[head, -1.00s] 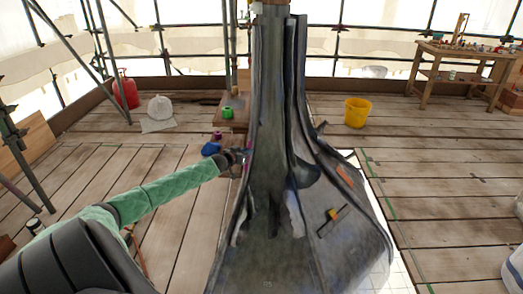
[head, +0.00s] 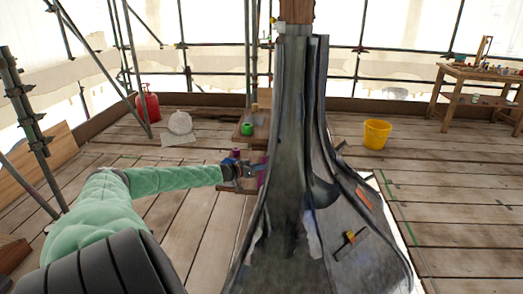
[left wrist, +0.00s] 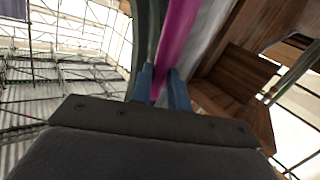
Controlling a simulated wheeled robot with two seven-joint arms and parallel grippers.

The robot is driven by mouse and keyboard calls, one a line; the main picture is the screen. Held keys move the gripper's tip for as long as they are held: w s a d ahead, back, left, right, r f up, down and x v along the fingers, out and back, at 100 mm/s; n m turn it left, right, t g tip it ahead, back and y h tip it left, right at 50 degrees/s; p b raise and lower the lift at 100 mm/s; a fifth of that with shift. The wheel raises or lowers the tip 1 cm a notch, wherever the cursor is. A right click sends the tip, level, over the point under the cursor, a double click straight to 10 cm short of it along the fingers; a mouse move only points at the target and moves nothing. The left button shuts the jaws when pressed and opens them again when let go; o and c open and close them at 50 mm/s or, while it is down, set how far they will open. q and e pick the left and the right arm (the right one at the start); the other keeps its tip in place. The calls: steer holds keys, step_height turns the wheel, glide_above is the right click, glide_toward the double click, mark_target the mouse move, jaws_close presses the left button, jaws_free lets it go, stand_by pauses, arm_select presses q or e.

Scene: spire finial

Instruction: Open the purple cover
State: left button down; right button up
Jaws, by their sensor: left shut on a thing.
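The purple cover (head: 262,174) shows as a thin magenta strip at the left edge of the dark grey spire (head: 290,130); most of it is hidden behind the spire. In the left wrist view it is a long magenta band (left wrist: 178,32) running up from between the blue fingers. My left gripper (head: 256,169) is at the spire's left side, at mid height. Its fingers (left wrist: 161,78) are shut on the cover in the left wrist view. My right gripper is not in view.
Tools lie on the spire's flared skirt (head: 350,238). A wooden bench (head: 243,133) stands behind my left gripper. A yellow bucket (head: 376,134) is at right, a red gas bottle (head: 147,106) at left. Scaffold poles ring the deck; the plank floor at left is mostly clear.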

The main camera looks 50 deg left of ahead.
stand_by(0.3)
arm_select(q)
steer(key=c, duration=1.4)
jaws_free()
steer(key=shift+w+f, duration=0.1)
steer(key=shift+f, duration=0.05)
steer(key=shift+o, duration=0.2)
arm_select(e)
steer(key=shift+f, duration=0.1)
